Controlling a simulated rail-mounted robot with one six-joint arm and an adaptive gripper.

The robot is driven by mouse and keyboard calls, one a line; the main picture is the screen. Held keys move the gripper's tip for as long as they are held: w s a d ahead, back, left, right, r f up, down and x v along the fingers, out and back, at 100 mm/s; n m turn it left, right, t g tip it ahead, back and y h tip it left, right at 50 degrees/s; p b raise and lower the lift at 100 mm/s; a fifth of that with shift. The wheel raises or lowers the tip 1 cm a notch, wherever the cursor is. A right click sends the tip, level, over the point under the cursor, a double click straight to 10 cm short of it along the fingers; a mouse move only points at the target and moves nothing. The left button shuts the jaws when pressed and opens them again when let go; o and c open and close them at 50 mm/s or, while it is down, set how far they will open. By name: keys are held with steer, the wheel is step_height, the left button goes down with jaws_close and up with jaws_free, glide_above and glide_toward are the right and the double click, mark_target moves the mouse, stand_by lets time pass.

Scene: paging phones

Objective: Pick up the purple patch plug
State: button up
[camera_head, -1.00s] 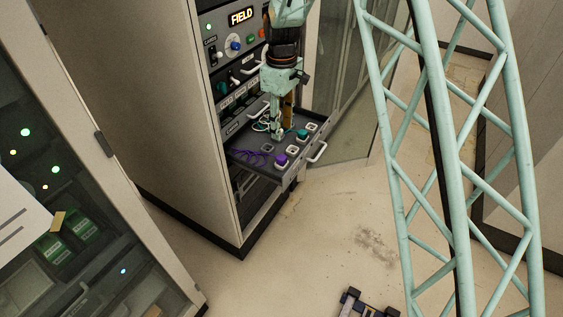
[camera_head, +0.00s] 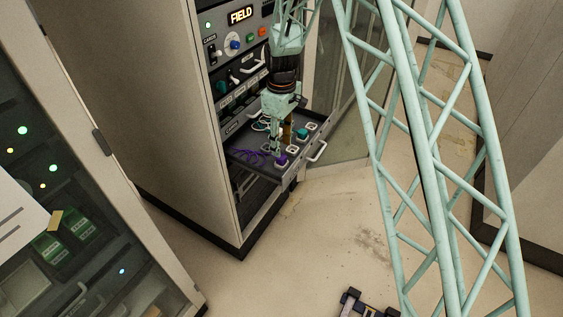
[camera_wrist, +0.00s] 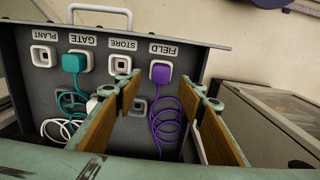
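The purple patch plug (camera_wrist: 160,73) sits in the socket labelled FIELD, with its coiled purple cord (camera_wrist: 166,118) trailing into the drawer. In the head view the plug (camera_head: 281,161) is at the near part of the open drawer. My gripper (camera_wrist: 168,98) is open and empty. In the wrist view, its two tan-padded fingers stand left and right of the purple cord, with the plug beyond the fingertips, between their lines. In the head view my gripper (camera_head: 276,150) is just above and beside the plug; whether it touches is not clear.
A teal plug (camera_wrist: 74,62) is in the GATE socket. The STORE socket (camera_wrist: 120,65) and PLANT socket (camera_wrist: 43,56) are empty. A white cord (camera_wrist: 58,129) lies left of my left finger. The drawer (camera_head: 262,170) stands out from the cabinet (camera_head: 170,100).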

mark_target(282, 156)
steer(key=shift+f, duration=0.1)
stand_by(0.3)
steer(key=shift+s+f+b, duration=0.1)
steer(key=shift+f+b, duration=0.2)
steer(key=shift+f, duration=2.3)
steer(key=c, duration=0.9)
steer(key=shift+c, duration=0.2)
steer(key=shift+r, duration=0.15)
step_height(282, 156, up, 10)
steer(key=shift+p, duration=0.45)
